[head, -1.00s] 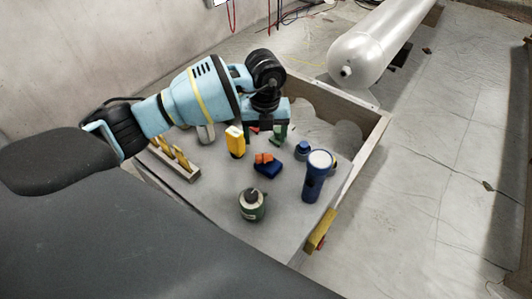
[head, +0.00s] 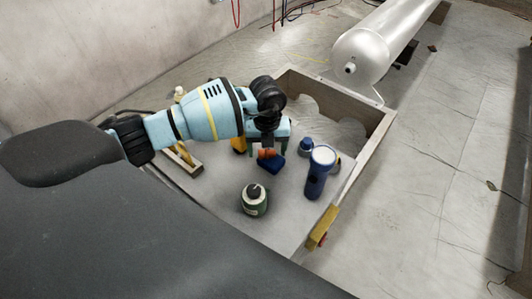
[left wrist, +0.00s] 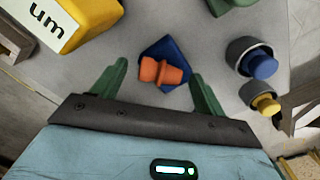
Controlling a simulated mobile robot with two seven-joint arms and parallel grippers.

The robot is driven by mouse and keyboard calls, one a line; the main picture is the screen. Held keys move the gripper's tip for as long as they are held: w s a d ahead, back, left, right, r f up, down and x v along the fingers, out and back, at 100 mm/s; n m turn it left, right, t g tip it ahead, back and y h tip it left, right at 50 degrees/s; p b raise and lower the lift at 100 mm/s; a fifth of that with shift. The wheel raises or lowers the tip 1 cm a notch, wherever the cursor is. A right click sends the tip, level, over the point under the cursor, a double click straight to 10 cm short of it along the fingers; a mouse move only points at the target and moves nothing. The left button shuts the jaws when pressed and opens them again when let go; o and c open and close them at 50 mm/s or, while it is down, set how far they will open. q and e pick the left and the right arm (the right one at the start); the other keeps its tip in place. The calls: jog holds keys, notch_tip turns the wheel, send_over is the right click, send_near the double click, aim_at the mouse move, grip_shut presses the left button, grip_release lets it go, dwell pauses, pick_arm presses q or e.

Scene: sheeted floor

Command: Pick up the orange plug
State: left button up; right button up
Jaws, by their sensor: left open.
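The orange plug (left wrist: 161,72) lies on a blue block (left wrist: 165,47) in the left wrist view. In the head view the plug (head: 266,154) shows as a small orange patch on the blue block (head: 271,164), partly covered by my gripper. My left gripper (left wrist: 155,80) is open, with its green fingers on either side of the plug. In the head view the left gripper (head: 268,150) is over the plug from behind. No contact between fingers and plug is visible. My right gripper is not in view.
A yellow box (left wrist: 75,20) stands left of the fingers. Two grey and blue-yellow fittings (left wrist: 258,66) lie to the right. A wooden rim (head: 370,150) bounds the right side.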

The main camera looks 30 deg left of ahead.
aim_at(267, 150)
pick_arm(q)
jog(key=c, duration=1)
notch_tip(267, 150, up, 10)
jog(key=shift+r, duration=0.1)
jog(key=shift+c, duration=0.2)
